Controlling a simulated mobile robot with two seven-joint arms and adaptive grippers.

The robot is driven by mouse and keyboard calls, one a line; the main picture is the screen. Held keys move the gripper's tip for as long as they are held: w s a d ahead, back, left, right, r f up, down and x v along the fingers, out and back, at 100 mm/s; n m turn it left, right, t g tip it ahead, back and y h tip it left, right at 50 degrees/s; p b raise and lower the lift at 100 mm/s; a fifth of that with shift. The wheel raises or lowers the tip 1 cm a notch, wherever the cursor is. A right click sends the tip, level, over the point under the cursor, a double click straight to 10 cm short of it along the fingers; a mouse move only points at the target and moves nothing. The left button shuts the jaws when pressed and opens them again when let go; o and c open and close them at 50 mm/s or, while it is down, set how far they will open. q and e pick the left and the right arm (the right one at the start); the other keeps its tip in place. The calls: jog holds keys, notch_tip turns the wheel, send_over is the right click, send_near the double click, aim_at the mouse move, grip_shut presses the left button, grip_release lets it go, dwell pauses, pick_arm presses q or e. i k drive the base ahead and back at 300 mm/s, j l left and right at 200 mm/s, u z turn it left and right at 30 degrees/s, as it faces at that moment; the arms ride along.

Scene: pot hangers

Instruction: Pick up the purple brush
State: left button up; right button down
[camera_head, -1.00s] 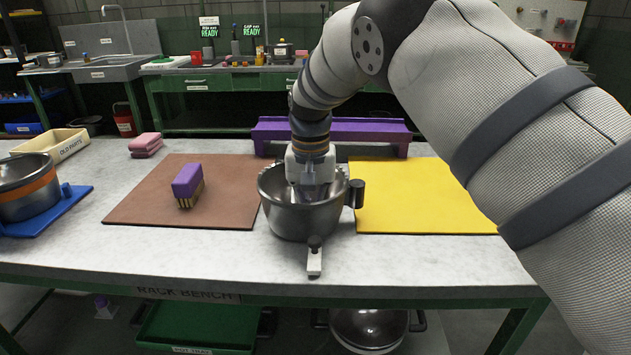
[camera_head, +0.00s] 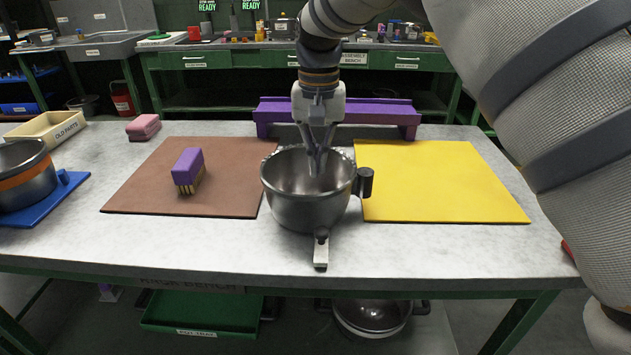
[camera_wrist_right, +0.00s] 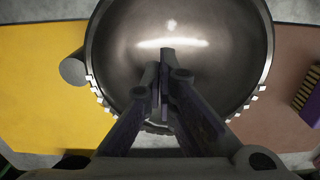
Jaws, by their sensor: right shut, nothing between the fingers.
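The purple brush (camera_head: 188,166) stands on the brown mat (camera_head: 232,180), with its tan bristles pointing down. Its edge also shows at the right of the right wrist view (camera_wrist_right: 307,92). My right gripper (camera_head: 317,172) is shut and empty. It points down with its fingertips at the mouth of the steel pot (camera_head: 308,207), to the right of the brush and apart from it. In the right wrist view the closed fingers (camera_wrist_right: 165,55) lie over the pot's inside. My left gripper is not in view.
A yellow mat (camera_head: 440,182) lies right of the pot, and a purple rack (camera_head: 365,110) stands behind. Space around the brush is clear.

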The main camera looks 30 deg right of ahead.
aim_at(187, 172)
jog(key=k, duration=1)
